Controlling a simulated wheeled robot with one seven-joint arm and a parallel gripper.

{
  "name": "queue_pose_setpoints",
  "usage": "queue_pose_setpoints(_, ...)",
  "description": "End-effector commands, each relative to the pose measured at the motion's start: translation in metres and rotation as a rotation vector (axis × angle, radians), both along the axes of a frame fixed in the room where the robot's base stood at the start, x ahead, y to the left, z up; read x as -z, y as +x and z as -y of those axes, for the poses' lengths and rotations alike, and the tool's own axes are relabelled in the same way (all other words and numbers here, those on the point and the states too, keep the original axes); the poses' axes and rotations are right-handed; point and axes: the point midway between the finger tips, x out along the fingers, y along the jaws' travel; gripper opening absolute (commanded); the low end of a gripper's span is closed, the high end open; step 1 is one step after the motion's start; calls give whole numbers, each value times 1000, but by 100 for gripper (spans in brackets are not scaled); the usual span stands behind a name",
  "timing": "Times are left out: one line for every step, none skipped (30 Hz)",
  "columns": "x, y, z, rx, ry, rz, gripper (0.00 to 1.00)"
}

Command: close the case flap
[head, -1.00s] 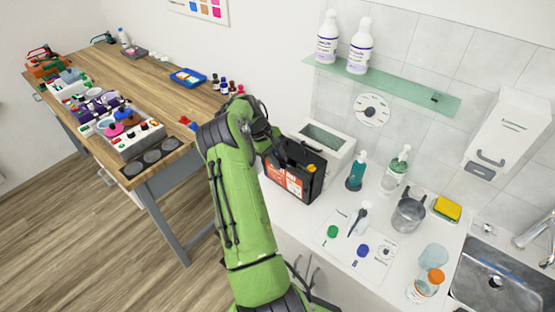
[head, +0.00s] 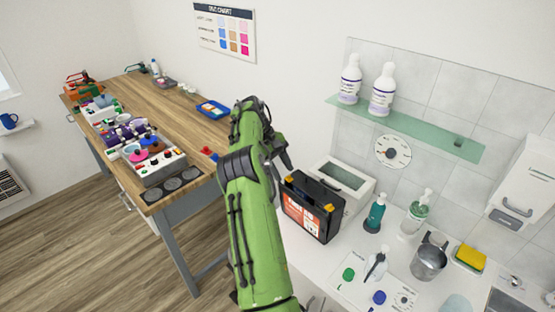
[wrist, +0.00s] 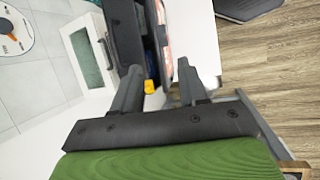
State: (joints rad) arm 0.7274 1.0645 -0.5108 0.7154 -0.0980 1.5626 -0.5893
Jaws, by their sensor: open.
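The black case (head: 314,222) stands upright on the white counter, with a red-orange label on its front and yellow latches at its top corners. In the wrist view, the case's dark flap (wrist: 126,35) shows left of a narrow dark gap with a bit of blue inside. The flap looks at least partly open; its exact angle I cannot tell. My gripper (wrist: 158,86) is open and empty, its two fingers apart and pointing at the case, with a yellow latch between them in that view. In the head view my gripper (head: 281,153) is partly hidden by my arm, just behind and left of the case.
A white box with a glass window (head: 345,178) stands close behind the case. A teal pump bottle (head: 375,214) and a metal jug (head: 429,259) stand to the right. A glass shelf (head: 420,130) hangs above. The wooden workbench (head: 205,125) is to the left.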

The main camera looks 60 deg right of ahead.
Motion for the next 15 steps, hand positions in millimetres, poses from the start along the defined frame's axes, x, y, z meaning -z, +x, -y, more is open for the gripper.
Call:
queue_pose_setpoints(-15, 5, -1, -1, -1, 2, 43)
queue_pose_setpoints(-20, 7, -1, -1, -1, 1, 43)
queue_pose_setpoints(-26, 10, -2, 0, -1, 0, 43)
queue_pose_setpoints(-29, 11, -2, 0, -1, 0, 43)
queue_pose_setpoints(-31, 13, -3, 0, -1, 0, 43)
queue_pose_setpoints(-34, 14, -3, 1, 0, -1, 43)
queue_pose_setpoints(-35, 15, -3, 1, 0, 0, 43)
queue_pose_setpoints(-36, 15, -4, 1, 0, 0, 43)
queue_pose_setpoints(-36, 15, -4, 2, 1, 0, 43)
queue_pose_setpoints(-36, 15, -4, 2, 2, -1, 43)
queue_pose_setpoints(-36, 15, -4, 2, 2, -1, 43)
queue_pose_setpoints(-35, 15, -4, 2, 2, -1, 43)
queue_pose_setpoints(-35, 15, -4, 2, 2, -1, 43)
queue_pose_setpoints(-35, 15, -4, 2, 2, -1, 43)
queue_pose_setpoints(-34, 15, -4, 2, 2, -1, 43)
